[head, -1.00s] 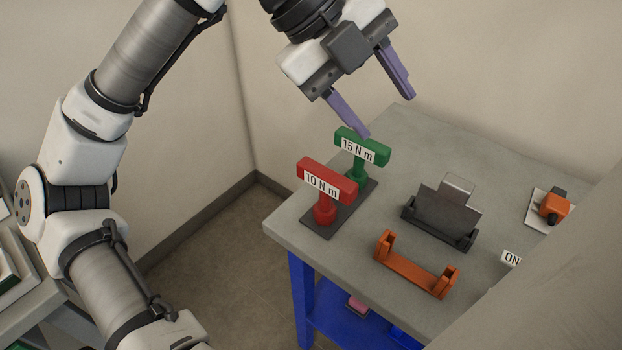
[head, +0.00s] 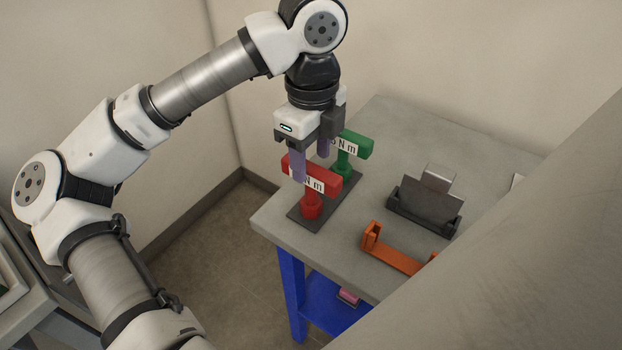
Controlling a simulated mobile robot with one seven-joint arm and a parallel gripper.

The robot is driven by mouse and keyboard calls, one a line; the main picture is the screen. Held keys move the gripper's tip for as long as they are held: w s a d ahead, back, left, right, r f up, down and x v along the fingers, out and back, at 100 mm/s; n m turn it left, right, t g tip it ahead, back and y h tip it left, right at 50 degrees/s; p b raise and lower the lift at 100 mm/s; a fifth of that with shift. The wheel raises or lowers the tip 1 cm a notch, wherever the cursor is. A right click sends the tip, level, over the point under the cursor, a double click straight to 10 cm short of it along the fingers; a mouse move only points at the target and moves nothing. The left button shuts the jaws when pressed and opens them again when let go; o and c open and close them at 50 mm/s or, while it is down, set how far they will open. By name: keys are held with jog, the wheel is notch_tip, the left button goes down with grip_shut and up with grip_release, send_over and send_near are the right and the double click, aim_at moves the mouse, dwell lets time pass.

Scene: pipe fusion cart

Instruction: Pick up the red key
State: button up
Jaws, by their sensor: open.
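The red key (head: 328,179) is a T-shaped tool standing upright on a dark base plate (head: 336,208) at the table's left corner. Its white label is partly hidden by a finger; "N m" shows. My gripper (head: 311,168) points down at the red key's crossbar and is open. One purple finger is in front of the crossbar's left part. The other finger is farther back, between the red crossbar and the green key (head: 356,146). I cannot tell whether either finger touches the red key. The green key stands upright behind it on the same plate, its label partly covered.
The grey table (head: 390,130) has blue legs (head: 291,290). A dark holder (head: 425,207) with a grey block and an orange bracket (head: 395,254) stand right of the keys. A large grey-beige surface (head: 530,240) blocks the lower right. The table's back part is clear.

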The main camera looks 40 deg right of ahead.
aim_at(311, 167)
jog(key=shift+f+p, duration=0.7)
jog(key=shift+f, duration=1.85)
jog(key=shift+w, duration=0.1)
grip_shut()
